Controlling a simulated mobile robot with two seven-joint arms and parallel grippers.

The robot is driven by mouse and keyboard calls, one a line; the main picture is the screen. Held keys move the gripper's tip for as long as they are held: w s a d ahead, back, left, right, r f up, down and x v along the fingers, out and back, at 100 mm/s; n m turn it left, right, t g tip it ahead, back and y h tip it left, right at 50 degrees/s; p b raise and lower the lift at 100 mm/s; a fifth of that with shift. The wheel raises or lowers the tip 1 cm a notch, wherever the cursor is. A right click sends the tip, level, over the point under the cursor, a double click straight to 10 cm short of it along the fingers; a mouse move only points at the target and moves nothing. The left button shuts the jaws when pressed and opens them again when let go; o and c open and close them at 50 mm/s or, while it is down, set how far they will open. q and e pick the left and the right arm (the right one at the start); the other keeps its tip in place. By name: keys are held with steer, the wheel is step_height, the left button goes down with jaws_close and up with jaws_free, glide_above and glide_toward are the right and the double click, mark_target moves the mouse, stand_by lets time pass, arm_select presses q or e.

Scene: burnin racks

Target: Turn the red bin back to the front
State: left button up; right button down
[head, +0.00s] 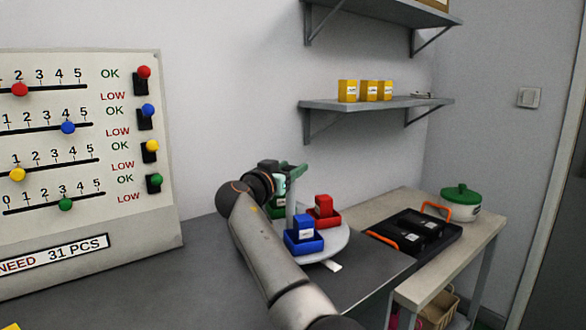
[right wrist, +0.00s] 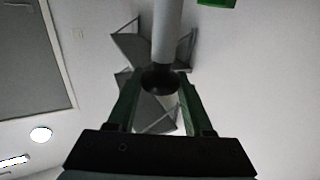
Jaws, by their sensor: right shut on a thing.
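The red bin (head: 327,219) sits at the back right of a pale round turntable (head: 337,244). The blue bin (head: 304,246) is at its front, beside a white tab (head: 333,267) at the table edge. A green bin (head: 277,212) at the left is mostly hidden behind my arm. A grey upright post (head: 290,210) rises from the turntable. My right gripper (head: 292,171) is shut on the post's top; the right wrist view shows the post (right wrist: 166,35) and its black end between the fingers (right wrist: 160,95). My left gripper is out of view.
A panel (head: 85,150) with sliders and switches stands at the left. A side table at the right holds a black tray (head: 415,233) with orange handles and a green-lidded pot (head: 460,203). A wall shelf (head: 375,104) with yellow boxes hangs above.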

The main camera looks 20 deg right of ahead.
stand_by(0.4)
steer(key=shift+c, duration=1.5)
jaws_free()
steer(key=shift+s+a+f, duration=0.1)
steer(key=shift+s+a, duration=0.35)
steer(key=shift+a, duration=0.05)
steer(key=v, duration=1.1)
steer(key=shift+b, duration=0.35)
